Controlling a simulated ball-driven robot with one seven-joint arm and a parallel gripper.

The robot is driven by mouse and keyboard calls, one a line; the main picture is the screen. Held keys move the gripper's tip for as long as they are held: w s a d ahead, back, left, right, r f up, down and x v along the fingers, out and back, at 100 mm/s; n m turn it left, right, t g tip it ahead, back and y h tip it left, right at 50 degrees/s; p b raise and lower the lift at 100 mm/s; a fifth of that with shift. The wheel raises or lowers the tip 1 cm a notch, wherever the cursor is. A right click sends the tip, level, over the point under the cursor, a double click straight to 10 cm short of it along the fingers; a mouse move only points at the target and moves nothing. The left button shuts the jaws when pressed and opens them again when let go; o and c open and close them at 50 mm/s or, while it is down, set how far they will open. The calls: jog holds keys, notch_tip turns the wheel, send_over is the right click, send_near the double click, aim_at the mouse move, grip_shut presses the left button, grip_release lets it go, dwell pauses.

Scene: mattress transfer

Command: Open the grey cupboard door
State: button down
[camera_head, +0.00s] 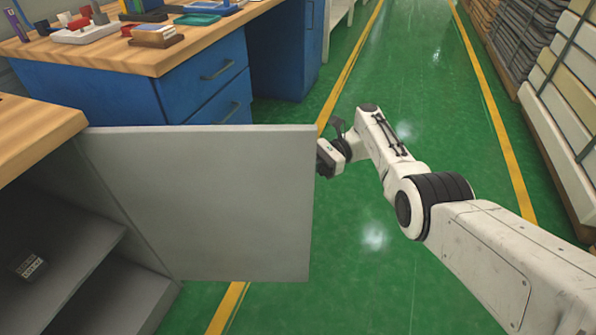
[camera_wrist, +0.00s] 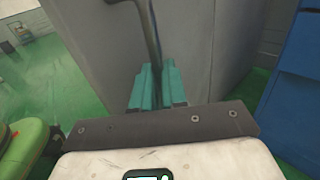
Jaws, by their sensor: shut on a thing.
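The grey cupboard door (camera_head: 200,205) stands swung wide open, reaching out from the cupboard at the left. The cupboard's grey shelf (camera_head: 75,245) shows inside, with a small dark labelled object (camera_head: 30,264) on it. My gripper (camera_wrist: 157,88) has its teal fingers shut on the door's grey bar handle (camera_wrist: 150,35) in the wrist view. In the head view my gripper is at the door's free right edge, with its fingertips and the handle hidden behind the door. The door's face also fills the middle of the wrist view (camera_wrist: 205,50).
A blue drawer unit (camera_head: 200,85) with a wooden top stands behind the door, holding trays and small items. The green floor (camera_head: 420,60) between yellow lines is clear.

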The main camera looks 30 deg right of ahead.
jog(key=shift+w+a+r, duration=0.15)
jog(key=shift+a, duration=0.1)
jog(key=c, duration=1.2)
grip_release()
jog(key=shift+a, duration=0.15)
jog(key=shift+o, duration=0.2)
jog(key=shift+d, duration=0.2)
jog(key=d+b, duration=0.7)
jog(key=b, duration=0.1)
jog(key=shift+d, duration=0.15)
